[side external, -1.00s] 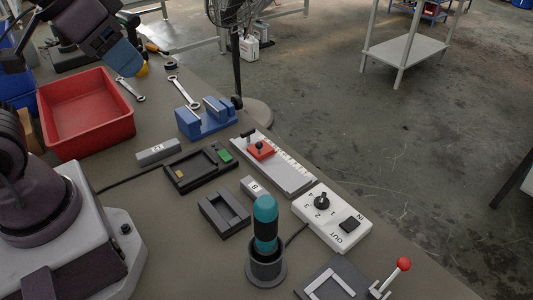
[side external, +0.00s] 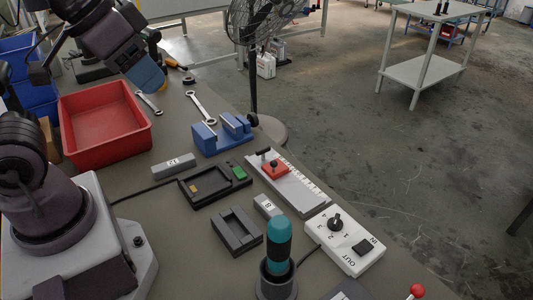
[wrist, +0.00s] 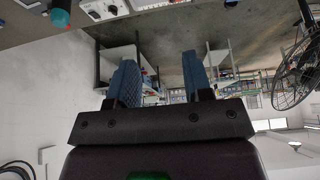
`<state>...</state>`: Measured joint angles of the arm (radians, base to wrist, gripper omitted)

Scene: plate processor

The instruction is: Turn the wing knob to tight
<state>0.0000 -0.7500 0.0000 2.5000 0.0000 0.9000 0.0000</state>
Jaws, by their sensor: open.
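No part is plainly marked as the wing knob or as tight. My gripper (side external: 158,86) is at the upper left, above the bench beyond the red bin, apart from all of these. In the wrist view my gripper (wrist: 159,60) is open, with nothing between its blue fingers.
A red bin (side external: 135,85) stands left of the blue block. Wrenches (side external: 201,107) lie behind the block. A black tray (side external: 214,184), a dark grey holder (side external: 236,231) and a teal handle (side external: 279,243) in a cup stand in front. A fan (side external: 253,60) stands beyond the bench edge.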

